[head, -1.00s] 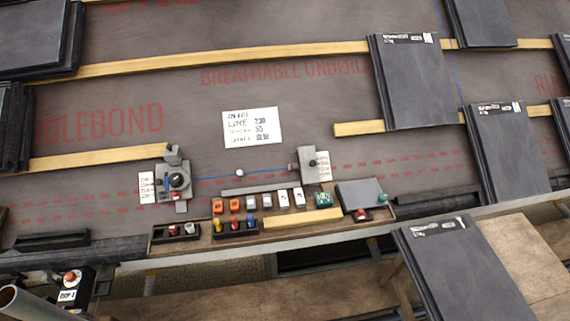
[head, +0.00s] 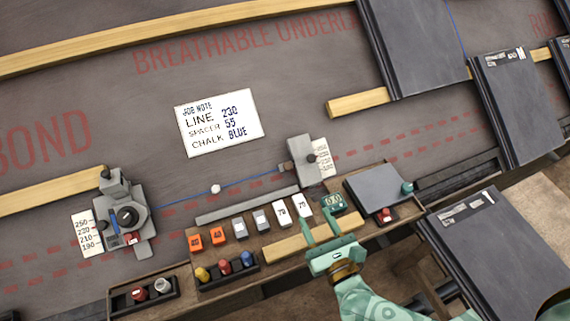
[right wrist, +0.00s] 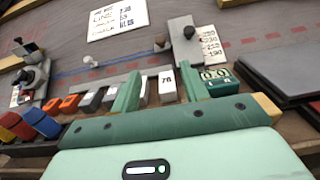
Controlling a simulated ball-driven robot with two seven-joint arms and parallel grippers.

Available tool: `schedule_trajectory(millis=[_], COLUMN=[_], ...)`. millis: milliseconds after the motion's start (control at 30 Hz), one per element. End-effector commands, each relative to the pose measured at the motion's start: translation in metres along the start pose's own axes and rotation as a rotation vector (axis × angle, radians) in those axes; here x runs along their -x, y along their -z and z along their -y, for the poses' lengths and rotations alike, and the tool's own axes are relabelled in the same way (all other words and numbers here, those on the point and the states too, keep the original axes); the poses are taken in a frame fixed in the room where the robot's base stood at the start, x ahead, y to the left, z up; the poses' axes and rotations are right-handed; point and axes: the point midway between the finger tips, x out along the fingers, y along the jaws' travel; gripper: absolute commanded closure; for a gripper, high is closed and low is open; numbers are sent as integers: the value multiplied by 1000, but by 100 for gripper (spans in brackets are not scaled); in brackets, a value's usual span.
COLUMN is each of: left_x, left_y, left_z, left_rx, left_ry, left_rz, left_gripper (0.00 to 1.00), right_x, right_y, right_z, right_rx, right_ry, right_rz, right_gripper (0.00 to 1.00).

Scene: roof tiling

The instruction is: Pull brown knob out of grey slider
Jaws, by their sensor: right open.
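The grey slider (head: 301,150) stands at the right end of the blue line, beside a white number scale (head: 319,157). A small dark knob (head: 311,158) sits on its face, and a brownish piece (head: 285,168) shows at its left side. The slider (right wrist: 180,48) and its dark knob (right wrist: 189,32) also show in the right wrist view, beyond the fingers. My green right gripper (head: 318,226) is open and empty, below the slider and apart from it, over the tray's front part. It also shows in the right wrist view (right wrist: 158,88). My left gripper is out of view.
A wooden tray (head: 225,276) holds orange, grey and white blocks, a green gauge (head: 334,203) and a yellow wood strip (head: 290,246). A grey reel unit (head: 122,212) stands left. A job note (head: 217,123) lies behind. Slates (head: 410,45) rise at right.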

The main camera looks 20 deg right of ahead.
Motion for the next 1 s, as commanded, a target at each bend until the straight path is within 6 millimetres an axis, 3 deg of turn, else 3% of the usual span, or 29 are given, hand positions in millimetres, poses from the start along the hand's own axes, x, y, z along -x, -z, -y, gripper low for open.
schedule_trajectory(millis=[333,600,800,1000], left_x=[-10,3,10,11], left_y=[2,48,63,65], left_z=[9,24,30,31], left_rx=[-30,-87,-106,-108], left_ry=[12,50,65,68], left_rz=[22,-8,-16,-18], left_gripper=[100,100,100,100], right_x=[-79,-136,-154,-156], right_y=[2,2,1,0], right_z=[0,0,0,0], right_rx=[3,5,8,7], right_ry=[0,-1,-2,-2], right_rz=[1,-1,-1,-1], right_gripper=[55,55,55,55])
